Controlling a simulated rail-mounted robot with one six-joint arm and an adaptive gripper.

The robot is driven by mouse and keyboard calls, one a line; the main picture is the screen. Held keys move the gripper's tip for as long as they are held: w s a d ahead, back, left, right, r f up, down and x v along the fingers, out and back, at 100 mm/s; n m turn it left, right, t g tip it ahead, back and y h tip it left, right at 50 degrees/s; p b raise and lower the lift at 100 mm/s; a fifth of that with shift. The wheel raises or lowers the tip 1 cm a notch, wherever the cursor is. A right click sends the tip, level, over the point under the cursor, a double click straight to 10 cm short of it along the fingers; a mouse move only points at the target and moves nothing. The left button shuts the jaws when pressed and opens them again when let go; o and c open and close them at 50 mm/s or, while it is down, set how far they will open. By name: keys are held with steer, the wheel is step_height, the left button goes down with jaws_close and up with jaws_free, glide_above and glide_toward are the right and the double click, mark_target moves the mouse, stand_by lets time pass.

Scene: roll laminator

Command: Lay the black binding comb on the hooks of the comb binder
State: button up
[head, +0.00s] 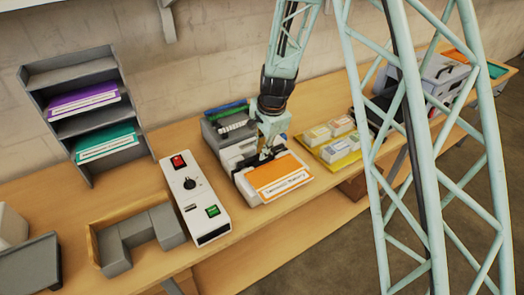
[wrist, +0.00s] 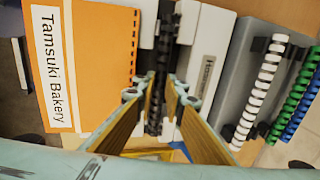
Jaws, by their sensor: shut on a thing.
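The black binding comb (wrist: 154,98) runs lengthwise between the two fingers of my gripper (wrist: 157,96), which is shut on it. In the head view my gripper (head: 266,155) points down over the front part of the light-coloured comb binder (head: 232,154). The binder's pale body also shows in the wrist view (wrist: 208,58), right beside the comb. The comb appears over or very close to the binder's dark strip, alongside the punched edge of the orange booklet. The fingers hide part of the comb, and I cannot tell whether it touches the hooks.
The orange booklet (head: 279,176) lies in front of the binder. Behind it, a grey holder (wrist: 243,75) carries white, green and blue combs. A white control box (head: 194,198) stands left. A yellow tray (head: 343,160) with small boxes stands right. A grey shelf (head: 81,65) holds more booklets.

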steer(key=shift+f, duration=0.4)
steer(key=shift+f+b, duration=0.35)
steer(key=shift+b, duration=0.1)
stand_by(0.8)
steer(key=o, duration=0.9)
steer(key=shift+c, duration=0.2)
steer(key=shift+r, duration=0.15)
steer(key=v, duration=1.1)
steer(key=shift+r, duration=0.4)
steer(key=shift+s+d+r, duration=0.1)
